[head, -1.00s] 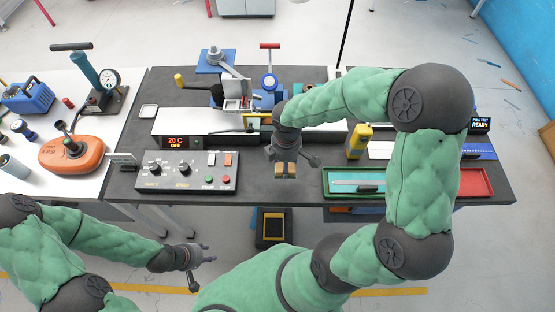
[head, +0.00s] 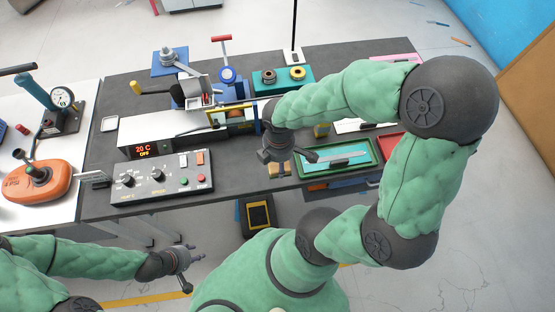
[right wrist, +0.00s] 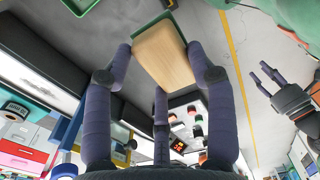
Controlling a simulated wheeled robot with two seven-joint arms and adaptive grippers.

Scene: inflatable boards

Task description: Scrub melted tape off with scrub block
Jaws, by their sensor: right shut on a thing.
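My right gripper (head: 276,150) is shut on the scrub block (right wrist: 164,55), a pale wooden block with a green layer on one side. The right wrist view shows the block between its dark fingers. In the head view the block is a small tan shape below the gripper, near the bench's front edge. My left gripper (head: 187,262) is open and empty, low in front of the bench; it also shows in the right wrist view (right wrist: 272,82). A long white machine (head: 172,124) with a "20 C OFF" display stands left of the right gripper. I cannot make out melted tape.
A control box (head: 163,175) with knobs and buttons sits before the machine. A green tray (head: 370,152) lies right of my right gripper. A teal stand (head: 268,90) holds two rolls behind. An orange inflatable piece (head: 36,184) lies on the left table.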

